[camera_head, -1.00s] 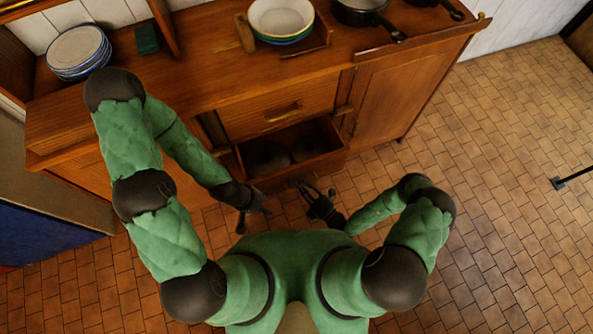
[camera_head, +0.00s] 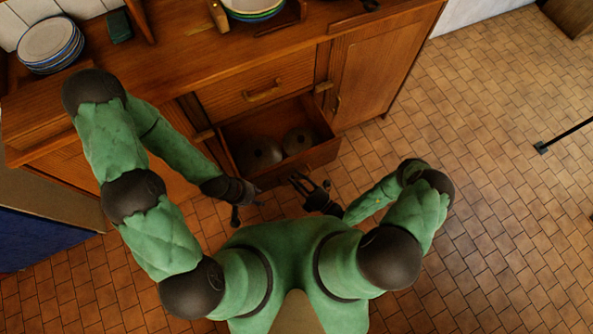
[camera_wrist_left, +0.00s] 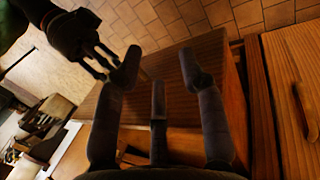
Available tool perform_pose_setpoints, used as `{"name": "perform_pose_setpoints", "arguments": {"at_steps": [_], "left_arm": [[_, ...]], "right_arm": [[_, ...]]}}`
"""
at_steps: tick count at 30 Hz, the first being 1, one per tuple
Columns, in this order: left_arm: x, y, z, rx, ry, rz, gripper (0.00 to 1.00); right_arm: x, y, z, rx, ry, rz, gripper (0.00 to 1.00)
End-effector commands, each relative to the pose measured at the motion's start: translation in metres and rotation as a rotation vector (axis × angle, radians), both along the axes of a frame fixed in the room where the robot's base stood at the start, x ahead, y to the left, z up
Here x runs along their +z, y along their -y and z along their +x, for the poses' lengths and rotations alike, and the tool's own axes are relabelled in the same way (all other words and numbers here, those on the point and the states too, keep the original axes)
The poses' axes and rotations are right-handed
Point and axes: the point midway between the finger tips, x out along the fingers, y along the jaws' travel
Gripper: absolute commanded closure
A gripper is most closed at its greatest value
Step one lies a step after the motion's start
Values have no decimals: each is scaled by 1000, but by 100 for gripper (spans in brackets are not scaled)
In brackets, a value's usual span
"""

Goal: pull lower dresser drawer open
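The lower dresser drawer (camera_head: 312,157) stands pulled out of the wooden dresser in the head view. It holds rounded dark cookware (camera_head: 262,152). My left gripper (camera_head: 248,211) is just in front of the drawer's left front corner. In the left wrist view its fingers (camera_wrist_left: 158,72) are spread, with a wooden drawer panel (camera_wrist_left: 205,62) beyond and between them. I see no grip, but whether a finger touches the handle is hidden. My right gripper (camera_head: 309,183) is open and empty close to the drawer front; it also shows in the left wrist view (camera_wrist_left: 106,63).
The closed upper drawer (camera_head: 285,80) with a bar handle is above. A cupboard door (camera_head: 375,70) is to the right. Stacked plates (camera_head: 50,42) and a bowl stack (camera_head: 255,10) stand on top. The tiled floor (camera_head: 490,190) at right is mostly clear.

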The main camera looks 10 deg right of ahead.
Motion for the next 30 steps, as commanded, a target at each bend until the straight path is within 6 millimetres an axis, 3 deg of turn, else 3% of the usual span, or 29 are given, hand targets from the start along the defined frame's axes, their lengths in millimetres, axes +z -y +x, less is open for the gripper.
{"name": "perform_pose_setpoints", "arguments": {"at_steps": [14,30], "left_arm": [[0,0,0,0,0,0,60],[0,0,0,0,0,0,60]], "right_arm": [[-1,3,-5,1,-1,3,54],[-14,49,-57,-5,-2,1,54]]}}
